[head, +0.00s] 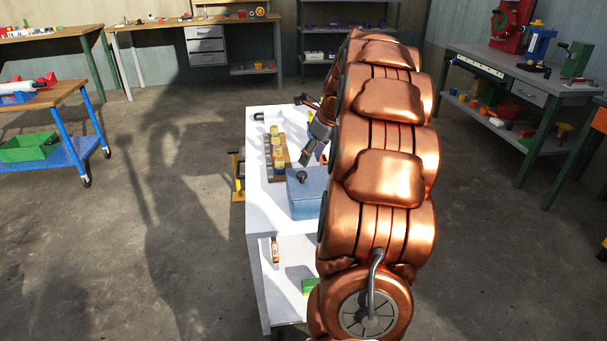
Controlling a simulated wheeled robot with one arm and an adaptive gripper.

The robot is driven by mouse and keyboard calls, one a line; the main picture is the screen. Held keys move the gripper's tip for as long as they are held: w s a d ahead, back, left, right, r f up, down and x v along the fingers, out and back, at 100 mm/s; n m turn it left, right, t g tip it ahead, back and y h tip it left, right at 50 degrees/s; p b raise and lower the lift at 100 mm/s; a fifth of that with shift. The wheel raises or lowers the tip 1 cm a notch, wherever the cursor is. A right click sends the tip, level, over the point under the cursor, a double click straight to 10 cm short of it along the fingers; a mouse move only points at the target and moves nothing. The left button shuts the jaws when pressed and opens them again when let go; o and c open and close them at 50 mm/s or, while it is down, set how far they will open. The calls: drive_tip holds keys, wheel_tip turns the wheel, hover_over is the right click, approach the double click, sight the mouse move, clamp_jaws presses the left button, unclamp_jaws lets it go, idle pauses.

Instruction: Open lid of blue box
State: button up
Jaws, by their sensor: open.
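The blue box (303,204) stands on the white table (258,214), partly hidden on its right by my copper arm. Its lid lies flat on top and looks shut, with a dark round knob (302,176) on it. My gripper (307,158) is above the table just behind the box, pointing down and to the left. It is open and looks apart from the knob. The arm hides part of the gripper and the right side of the table.
A wooden block with yellow pieces (277,157) stands left of the gripper. A dark-tipped white object (266,116) lies at the table's far end. A lower shelf (290,254) holds an orange item and a green block (310,285). Open floor lies to the left.

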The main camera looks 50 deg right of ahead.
sight(302, 174)
drive_tip(key=x, duration=0.7)
drive_tip(key=shift+f+b, duration=0.1)
drive_tip(key=shift+b, duration=0.2)
clamp_jaws()
idle(0.4)
